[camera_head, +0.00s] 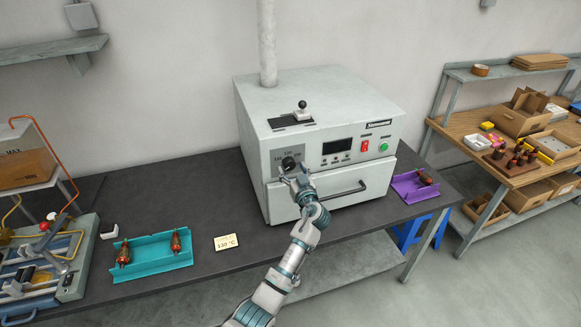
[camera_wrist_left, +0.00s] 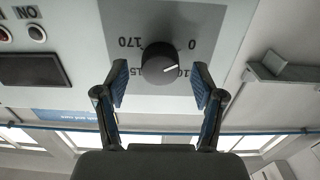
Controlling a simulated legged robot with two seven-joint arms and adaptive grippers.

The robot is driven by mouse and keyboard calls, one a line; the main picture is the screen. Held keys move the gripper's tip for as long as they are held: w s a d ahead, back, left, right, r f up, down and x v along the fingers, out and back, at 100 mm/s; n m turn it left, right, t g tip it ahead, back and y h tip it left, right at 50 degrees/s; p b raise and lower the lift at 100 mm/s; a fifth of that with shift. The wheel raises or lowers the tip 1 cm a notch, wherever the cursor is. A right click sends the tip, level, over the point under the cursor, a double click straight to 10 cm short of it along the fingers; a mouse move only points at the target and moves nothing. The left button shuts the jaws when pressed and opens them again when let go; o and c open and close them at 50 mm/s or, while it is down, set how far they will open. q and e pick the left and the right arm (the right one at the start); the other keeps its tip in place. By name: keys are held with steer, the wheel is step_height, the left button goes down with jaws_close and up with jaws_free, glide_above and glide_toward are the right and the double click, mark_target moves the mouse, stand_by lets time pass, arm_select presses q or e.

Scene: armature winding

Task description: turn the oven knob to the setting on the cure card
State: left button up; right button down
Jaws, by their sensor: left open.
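The oven (camera_head: 320,140) stands on the dark bench. Its black knob (camera_head: 289,164) sits on a grey dial plate at the front left; it also shows in the wrist view (camera_wrist_left: 159,62), where the picture is upside down. The knob's white mark points to the picture's lower right, towards a number partly hidden by a finger. My left gripper (camera_head: 289,172) is open, its blue-padded fingers on either side of the knob, apparently not pressed on it. The cure card (camera_head: 226,242) lies on the bench and seems to read 120 °C; the middle digit is small. My right gripper is out of view.
A teal tray (camera_head: 153,268) with two wound parts lies left of the card. A purple tray (camera_head: 410,196) with one part is right of the oven. The oven door handle (camera_head: 345,193) sticks out below my gripper. A winding rig (camera_head: 50,262) stands far left.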

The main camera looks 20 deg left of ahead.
arm_select(q)
steer(key=shift+w, duration=0.45)
steer(key=shift+a, duration=0.3)
steer(key=c, duration=0.4)
steer(key=shift+a, duration=0.15)
steer(key=c, duration=0.7)
steer(key=shift+c, duration=0.2)
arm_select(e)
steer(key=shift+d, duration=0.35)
arm_select(q)
steer(key=shift+d, duration=0.2)
